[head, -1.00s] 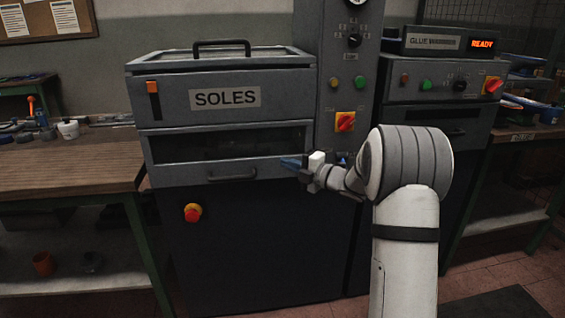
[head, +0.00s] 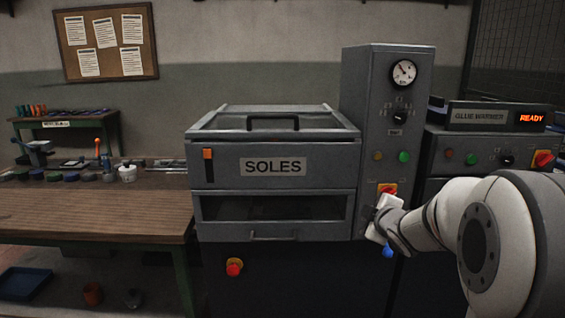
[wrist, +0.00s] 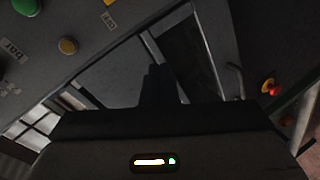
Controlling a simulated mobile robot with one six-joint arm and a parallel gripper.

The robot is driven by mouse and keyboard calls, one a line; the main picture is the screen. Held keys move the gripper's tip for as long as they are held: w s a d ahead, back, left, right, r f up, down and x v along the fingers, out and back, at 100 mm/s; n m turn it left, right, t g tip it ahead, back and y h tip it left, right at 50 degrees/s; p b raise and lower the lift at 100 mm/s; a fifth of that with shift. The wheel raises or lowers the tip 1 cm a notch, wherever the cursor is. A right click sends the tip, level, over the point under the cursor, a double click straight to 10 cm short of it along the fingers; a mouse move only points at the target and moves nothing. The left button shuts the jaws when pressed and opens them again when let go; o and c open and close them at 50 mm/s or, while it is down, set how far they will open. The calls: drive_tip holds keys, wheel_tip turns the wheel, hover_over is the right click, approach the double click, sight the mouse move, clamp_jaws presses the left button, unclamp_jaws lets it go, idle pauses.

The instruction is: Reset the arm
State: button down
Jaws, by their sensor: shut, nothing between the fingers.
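My gripper (wrist: 158,85) shows in the wrist view as two dark fingers side by side, shut and empty. In the head view my white arm comes in from the lower right. Its wrist is in front of the control column (head: 366,85), just below the red and yellow switch (head: 388,188). A blue tip shows below the wrist; the fingers are mostly hidden there. The grey machine marked SOLES (head: 225,215) stands left of my wrist, with its window front and handle closed. The wrist view shows the machine tilted, with a red knob (wrist: 268,87) at the right.
A wooden bench (head: 90,210) with tools stands at the left. The glue warmer (head: 480,117), reading READY, is at the right behind my arm. A red stop button (head: 234,267) sticks out low on the machine. A gauge (head: 404,73) tops the column.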

drive_tip(key=s+a+r+m+g+p, duration=0.2)
drive_tip(key=s+m+g+p, duration=0.2)
drive_tip(key=s, duration=0.7)
drive_tip(key=s+a+r+m+g+p, duration=0.1)
drive_tip(key=s+a+m+g+p, duration=0.2)
drive_tip(key=s, duration=0.8)
drive_tip(key=s+a+r+m+g+h+p, duration=0.1)
drive_tip(key=s+a+r+m+g+p, duration=0.1)
drive_tip(key=s+m, duration=0.5)
drive_tip(key=s+a+g+p, duration=0.1)
drive_tip(key=s+g+p, duration=0.1)
drive_tip(key=s+p, duration=0.1)
drive_tip(key=shift+s+a+r+g, duration=0.15)
drive_tip(key=shift+s+r+g, duration=0.2)
drive_tip(key=shift+s, duration=0.15)
